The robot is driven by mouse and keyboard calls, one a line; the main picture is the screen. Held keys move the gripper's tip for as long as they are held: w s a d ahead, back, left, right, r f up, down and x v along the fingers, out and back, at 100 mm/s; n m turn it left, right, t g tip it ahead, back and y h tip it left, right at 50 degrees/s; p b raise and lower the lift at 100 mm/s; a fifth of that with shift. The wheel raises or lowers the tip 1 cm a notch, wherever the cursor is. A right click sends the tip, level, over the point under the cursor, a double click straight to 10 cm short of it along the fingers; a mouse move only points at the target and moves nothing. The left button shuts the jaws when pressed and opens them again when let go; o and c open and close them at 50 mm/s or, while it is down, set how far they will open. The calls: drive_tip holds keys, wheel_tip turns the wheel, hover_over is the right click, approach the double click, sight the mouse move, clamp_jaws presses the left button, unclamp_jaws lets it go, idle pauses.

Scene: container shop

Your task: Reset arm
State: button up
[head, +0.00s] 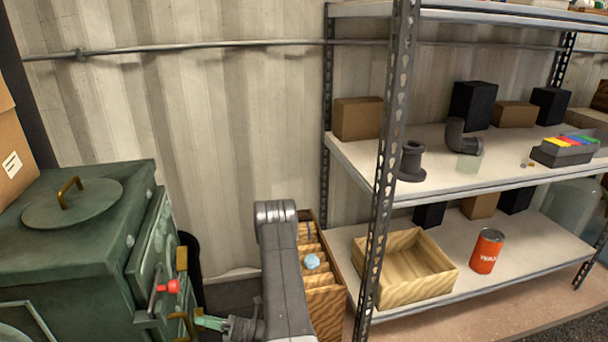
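My arm (283,275) rises at the bottom centre in the head view and bends at a grey joint. My gripper (212,323) is low in the picture, left of the arm, pointing left towards the front of a green metal box-like unit (75,235). A pale green piece shows at the gripper's end. I cannot tell whether it is part of the fingers or a held thing. The tip is close to a yellow-brown handle (183,320) on the unit; contact is unclear. The fingers are too small to tell open from shut.
A red knob (173,286) sticks out of the unit's front. A wooden divided box (325,298) with a pale blue ball stands just right of my arm. A metal shelf rack (480,190) holds boxes, pipe pieces, a wooden tray (408,293) and a red can (487,252).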

idle(0.4)
drive_tip(key=w+p+v, duration=0.1)
drive_tip(key=p+v, duration=0.2)
drive_tip(key=v, duration=1)
drive_tip(key=b+x, duration=0.1)
drive_tip(key=x, duration=0.3)
drive_tip(key=b+x, duration=0.1)
drive_tip(key=x, duration=0.4)
drive_tip(key=s+b+x, duration=0.1)
drive_tip(key=x, duration=0.3)
drive_tip(key=shift+a, duration=0.3)
drive_tip(key=shift+s+d+r+m+t+h+p, duration=0.1)
drive_tip(key=shift+m+t+h+p, duration=0.3)
drive_tip(key=shift+m+p, duration=1.1)
drive_tip(key=shift+w+d+r+m+t+h+p, duration=0.15)
drive_tip(key=shift+m+h+p, duration=0.45)
drive_tip(key=shift+m+p, duration=0.85)
drive_tip(key=shift+s+m+t+h+p, duration=0.2)
drive_tip(key=shift+m+h+p, duration=0.3)
drive_tip(key=shift+m+p, duration=0.95)
